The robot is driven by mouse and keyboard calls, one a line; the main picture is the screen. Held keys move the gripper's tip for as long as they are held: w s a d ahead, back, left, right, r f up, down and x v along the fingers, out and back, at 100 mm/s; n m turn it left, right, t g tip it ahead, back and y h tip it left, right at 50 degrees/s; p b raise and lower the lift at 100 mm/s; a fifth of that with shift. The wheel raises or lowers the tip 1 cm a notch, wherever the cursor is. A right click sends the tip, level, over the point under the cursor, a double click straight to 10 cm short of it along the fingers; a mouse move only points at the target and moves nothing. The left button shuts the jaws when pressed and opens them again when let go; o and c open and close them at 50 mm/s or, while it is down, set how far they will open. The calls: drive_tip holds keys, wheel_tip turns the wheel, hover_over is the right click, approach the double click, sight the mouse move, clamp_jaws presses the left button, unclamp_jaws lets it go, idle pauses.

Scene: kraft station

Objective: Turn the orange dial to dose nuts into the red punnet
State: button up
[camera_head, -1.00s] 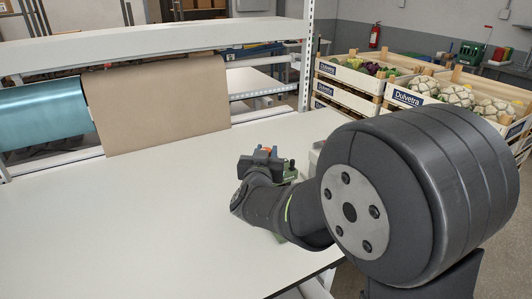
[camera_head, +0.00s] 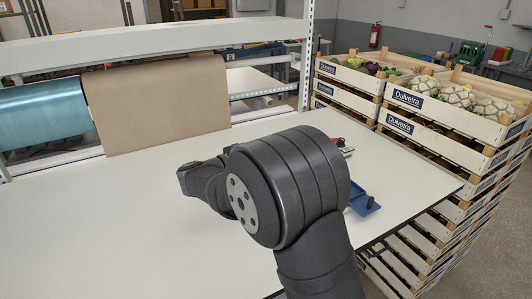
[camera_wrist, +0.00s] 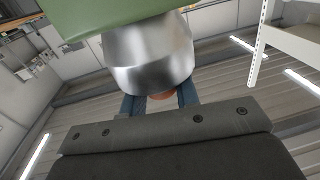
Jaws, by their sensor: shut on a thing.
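The metal cylinder (camera_wrist: 148,52) hangs under a green body (camera_wrist: 110,14) and covers most of the dial. In the head view, my arm hides the dial and my gripper. A small red thing (camera_head: 338,142) shows behind my arm; I cannot tell whether it is the red punnet. No nuts can be made out.
A blue tray-like thing (camera_head: 363,203) lies near the right edge of the white table (camera_head: 110,225). Stacked crates of vegetables (camera_head: 440,104) stand beyond that edge. A brown paper roll (camera_head: 155,105) and a teal roll (camera_head: 42,112) line the back. The table's left is clear.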

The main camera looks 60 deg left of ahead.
drive_tip(key=shift+r+m+h, duration=0.1)
drive_tip(key=shift+m+h, duration=0.5)
drive_tip(key=shift+h, duration=0.3)
drive_tip(key=o, duration=0.9)
drive_tip(key=shift+o, duration=0.2)
drive_tip(key=s, duration=1.7)
drive_tip(key=shift+s, duration=0.15)
